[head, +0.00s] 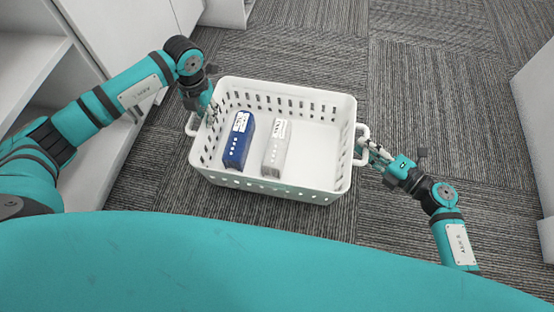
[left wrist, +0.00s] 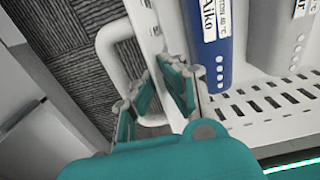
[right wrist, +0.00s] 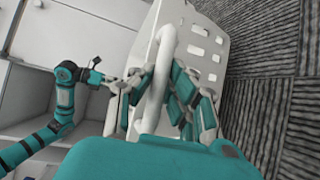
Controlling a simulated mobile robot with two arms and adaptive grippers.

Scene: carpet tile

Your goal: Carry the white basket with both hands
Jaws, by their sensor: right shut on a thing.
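The white basket (head: 285,188) is a perforated tub with a loop handle on each side, in the middle of the head view. It holds a blue box (head: 238,142) and a grey box (head: 275,148), both labelled. My left gripper (head: 211,115) is at the left handle (head: 192,124). In the left wrist view its fingers (left wrist: 160,85) are apart beside the handle (left wrist: 108,42) and the basket wall; I see no firm grip. My right gripper (head: 366,149) is shut on the right handle (head: 361,140). In the right wrist view that handle (right wrist: 155,78) passes between the fingers.
A white shelf unit (head: 35,62) stands close on the left. A white cabinet edge (head: 533,120) is at the right, and another white piece (head: 226,12) is at the top. Grey striped carpet (head: 430,80) is clear beyond the basket and to its right.

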